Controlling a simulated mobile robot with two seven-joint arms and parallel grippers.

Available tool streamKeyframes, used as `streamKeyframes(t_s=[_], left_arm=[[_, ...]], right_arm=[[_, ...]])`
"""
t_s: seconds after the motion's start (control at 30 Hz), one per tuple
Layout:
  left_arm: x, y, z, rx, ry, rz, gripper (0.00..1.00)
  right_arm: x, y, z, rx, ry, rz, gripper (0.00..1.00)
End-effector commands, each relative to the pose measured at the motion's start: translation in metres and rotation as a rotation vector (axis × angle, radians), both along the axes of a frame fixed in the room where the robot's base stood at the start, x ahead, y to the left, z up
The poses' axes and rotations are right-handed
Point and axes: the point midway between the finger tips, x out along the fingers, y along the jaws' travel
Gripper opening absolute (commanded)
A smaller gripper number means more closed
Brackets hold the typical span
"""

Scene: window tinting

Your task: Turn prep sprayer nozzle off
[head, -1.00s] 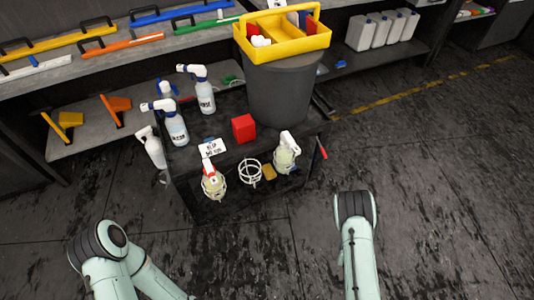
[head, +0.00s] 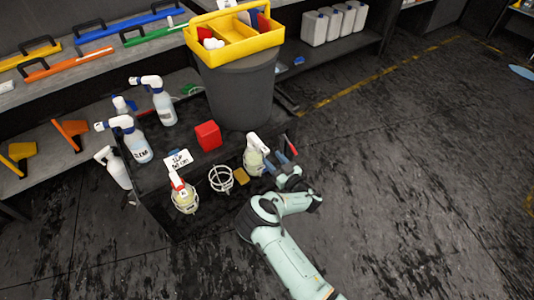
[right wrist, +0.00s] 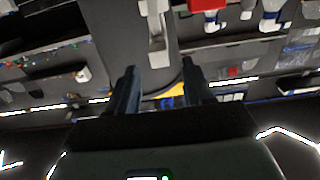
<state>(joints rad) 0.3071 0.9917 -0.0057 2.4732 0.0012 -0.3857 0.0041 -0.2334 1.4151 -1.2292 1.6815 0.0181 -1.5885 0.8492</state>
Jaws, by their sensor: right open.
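Several spray bottles stand on a low dark cart (head: 195,222). At its right front is a pale yellow bottle with a white spray head (head: 257,156). Another pale yellow bottle with a red-and-white head (head: 184,197) sits in a wire holder at the left front. Blue-and-white-headed bottles (head: 138,147) stand behind. I cannot tell from labels which is the prep sprayer. My right gripper (head: 285,151) is just right of the right front bottle, open and apparently empty. In the right wrist view its two fingers are apart (right wrist: 158,90), with a white sprayer part (right wrist: 156,30) beyond them. Nozzle settings are too small to read.
An empty wire holder (head: 221,180), a yellow sponge (head: 241,176), a red block (head: 208,136) and a small white sign (head: 177,161) are on the cart. A grey bin (head: 240,92) with a yellow caddy (head: 235,45) stands behind. The floor at right is clear.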

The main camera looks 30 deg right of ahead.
Motion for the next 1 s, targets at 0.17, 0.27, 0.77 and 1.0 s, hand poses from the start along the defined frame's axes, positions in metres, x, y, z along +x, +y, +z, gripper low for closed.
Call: streamKeyframes(t_s=[0.17, 0.27, 0.77, 1.0], left_arm=[[0.0, 0.0, -0.001, 0.0, 0.0, 0.0, 0.43], [0.0, 0.0, -0.001, 0.0, 0.0, 0.0, 0.43], [0.0, 0.0, -0.001, 0.0, 0.0, 0.0, 0.43], [0.0, 0.0, -0.001, 0.0, 0.001, 0.0, 0.43]], right_arm=[[0.029, 0.002, -0.001, -0.001, 0.001, 0.001, 0.51], [0.038, 0.002, -0.001, -0.001, 0.001, -0.001, 0.51], [0.044, 0.003, -0.001, 0.0, 0.002, -0.003, 0.18], [0.044, 0.002, 0.0, -0.002, 0.001, -0.003, 0.0]])
